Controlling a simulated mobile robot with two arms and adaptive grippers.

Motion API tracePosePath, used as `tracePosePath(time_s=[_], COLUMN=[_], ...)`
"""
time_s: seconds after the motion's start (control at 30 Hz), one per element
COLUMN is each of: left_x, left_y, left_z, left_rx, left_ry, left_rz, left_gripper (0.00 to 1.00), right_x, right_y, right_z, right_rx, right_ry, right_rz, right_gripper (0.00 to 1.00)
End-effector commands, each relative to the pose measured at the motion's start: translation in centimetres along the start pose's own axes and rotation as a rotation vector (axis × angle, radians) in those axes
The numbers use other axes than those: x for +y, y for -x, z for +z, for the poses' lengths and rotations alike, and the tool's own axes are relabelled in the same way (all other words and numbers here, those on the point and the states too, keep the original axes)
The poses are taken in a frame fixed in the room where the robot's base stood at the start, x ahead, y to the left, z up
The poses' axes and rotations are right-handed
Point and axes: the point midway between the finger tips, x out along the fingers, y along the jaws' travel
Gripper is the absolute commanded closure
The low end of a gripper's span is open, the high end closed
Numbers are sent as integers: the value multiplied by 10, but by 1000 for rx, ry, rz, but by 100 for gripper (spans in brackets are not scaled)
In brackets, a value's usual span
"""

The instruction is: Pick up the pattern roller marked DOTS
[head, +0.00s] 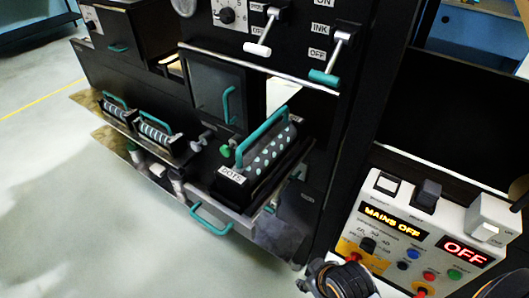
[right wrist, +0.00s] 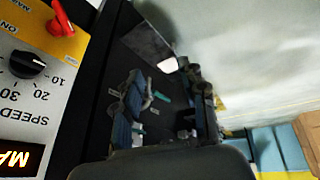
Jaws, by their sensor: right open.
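The DOTS pattern roller (head: 270,152) is a grey cylinder with pale dots and a teal handle. It rests on a dark holder at the machine's front, behind a white DOTS label (head: 232,176). Two striped rollers (head: 114,110) (head: 155,133) with teal handles sit further left. My right gripper (head: 340,282) is partly in view at the bottom edge of the head view, below and right of the DOTS roller and well apart from it. In the right wrist view its fingers (right wrist: 168,105) are spread, with nothing held between them. My left gripper is not in view.
A control box (head: 415,235) reading MAINS OFF and OFF stands at the lower right, close to my right gripper. A teal drawer handle (head: 210,220) sticks out below the DOTS roller. Two levers (head: 330,62) (head: 262,35) hang above it. The floor at left is clear.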

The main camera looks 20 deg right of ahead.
Motion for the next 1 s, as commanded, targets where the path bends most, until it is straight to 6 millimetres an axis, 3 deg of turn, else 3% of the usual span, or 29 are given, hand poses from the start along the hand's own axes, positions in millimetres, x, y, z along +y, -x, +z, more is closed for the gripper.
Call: tracePosePath(time_s=[0.03, 0.3, 0.5, 0.6, 0.77, 1.0], left_x=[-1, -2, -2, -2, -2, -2], left_y=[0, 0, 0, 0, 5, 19], left_z=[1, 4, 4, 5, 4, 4], left_rx=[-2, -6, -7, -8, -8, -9], left_ry=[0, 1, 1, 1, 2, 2], left_rz=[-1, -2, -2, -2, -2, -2], left_gripper=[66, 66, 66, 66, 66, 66], right_x=[12, 53, 69, 71, 75, 81], right_y=[20, 86, 143, 163, 171, 153], right_z=[-28, -150, -217, -233, -252, -296], right_rx=[98, 533, 754, 805, 828, 828], right_ry=[96, 675, 1047, 1152, 1205, 1203], right_rz=[35, 349, 702, 833, 912, 911], right_gripper=[59, 59, 59, 59, 59, 59])
